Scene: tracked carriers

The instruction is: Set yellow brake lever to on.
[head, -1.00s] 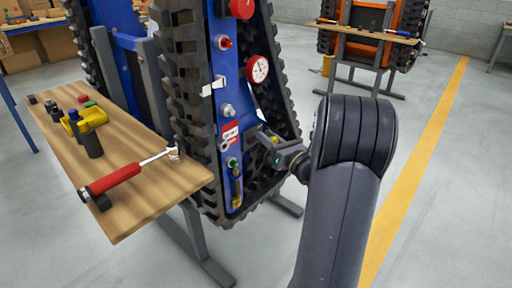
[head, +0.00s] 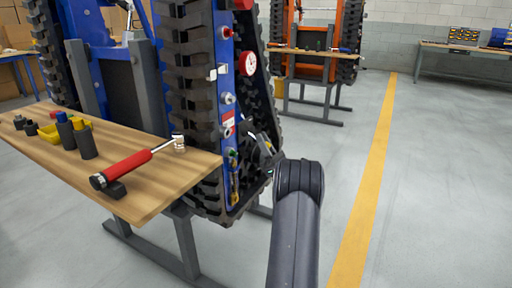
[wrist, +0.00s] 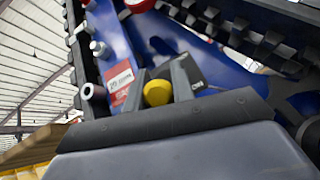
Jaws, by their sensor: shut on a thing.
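The yellow brake lever shows as a round yellow knob (wrist: 158,92) in the wrist view, in front of the blue carrier panel (wrist: 112,38). My gripper (wrist: 172,84) has its dark fingers on either side of this knob and is shut on it. In the head view my gripper (head: 264,148) is at the right side of the blue tracked carrier (head: 222,75), beside its lower panel. The lever's shaft and pivot are hidden, so I cannot tell its exact angle.
A wooden bench (head: 150,195) at the left holds a red-handled tool (head: 128,161) and dark bottles. Black track (head: 190,90) borders the panel. A red-rimmed gauge (head: 248,63) is above my gripper. An orange carrier (head: 312,45) stands behind.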

